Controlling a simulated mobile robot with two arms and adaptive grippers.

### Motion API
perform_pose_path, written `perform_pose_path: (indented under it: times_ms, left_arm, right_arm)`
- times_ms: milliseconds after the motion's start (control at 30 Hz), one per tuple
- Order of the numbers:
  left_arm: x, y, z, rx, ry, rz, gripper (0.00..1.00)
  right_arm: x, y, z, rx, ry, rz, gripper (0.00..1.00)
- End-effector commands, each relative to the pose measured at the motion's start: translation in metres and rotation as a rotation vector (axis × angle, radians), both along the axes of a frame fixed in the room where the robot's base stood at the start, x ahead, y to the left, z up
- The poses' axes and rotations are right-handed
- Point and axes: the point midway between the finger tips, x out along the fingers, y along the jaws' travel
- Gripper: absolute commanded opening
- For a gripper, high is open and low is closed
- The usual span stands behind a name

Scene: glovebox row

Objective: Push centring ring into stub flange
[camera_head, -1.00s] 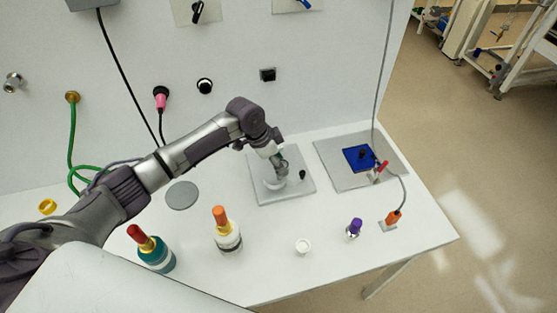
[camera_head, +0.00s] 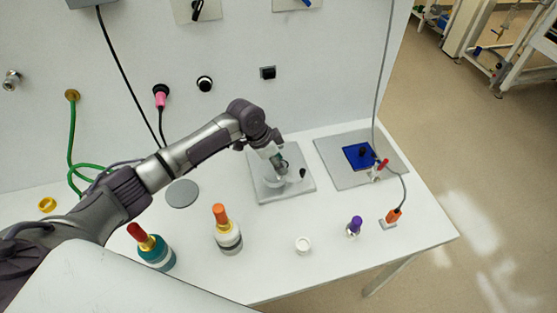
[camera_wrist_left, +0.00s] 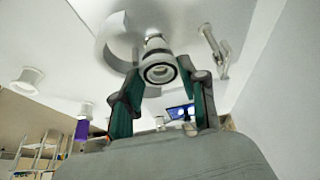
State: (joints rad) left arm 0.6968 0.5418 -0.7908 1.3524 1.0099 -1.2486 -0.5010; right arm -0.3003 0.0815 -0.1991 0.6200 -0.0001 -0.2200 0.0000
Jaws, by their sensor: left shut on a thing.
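My left gripper (camera_head: 277,163) reaches down over the grey plate (camera_head: 264,198) in the middle of the bench. In the left wrist view its two green-padded fingers (camera_wrist_left: 160,73) are shut on the centring ring (camera_wrist_left: 158,62), a dark round rim with a pale inside. The stub flange (camera_wrist_left: 154,42), a pale metal stub, stands right behind the ring and roughly in line with it. I cannot tell whether the ring is seated in it or just in front. In the head view the gripper hides most of the ring and stub. My right gripper does not show.
A black knob (camera_head: 302,173) is close to the gripper's right. A blue pad (camera_head: 355,153) lies on another plate at right. Bottles with orange (camera_head: 219,216), red (camera_head: 137,232) and purple (camera_head: 356,223) tops and a small white fitting (camera_head: 303,246) stand nearer the front edge.

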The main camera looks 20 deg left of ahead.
Motion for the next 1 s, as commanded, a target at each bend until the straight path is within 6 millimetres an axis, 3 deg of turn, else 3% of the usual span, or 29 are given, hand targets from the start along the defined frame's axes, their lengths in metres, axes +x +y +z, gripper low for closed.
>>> perform_pose_path:
  times_ms: [533,567,700,1000]
  left_arm:
    - [0.0,0.0,-0.014,-0.001,0.001,0.0,0.19]
    - [0.0,0.0,-0.014,-0.001,0.001,0.0,0.46]
    - [-0.001,0.0,-0.014,0.0,0.002,-0.001,0.69]
    - [-0.001,-0.001,-0.014,-0.001,0.003,-0.002,0.72]
  right_arm:
    - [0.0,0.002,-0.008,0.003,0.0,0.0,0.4]
    - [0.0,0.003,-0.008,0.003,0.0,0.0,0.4]
    - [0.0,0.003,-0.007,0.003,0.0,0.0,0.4]
    - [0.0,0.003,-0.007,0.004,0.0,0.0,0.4]
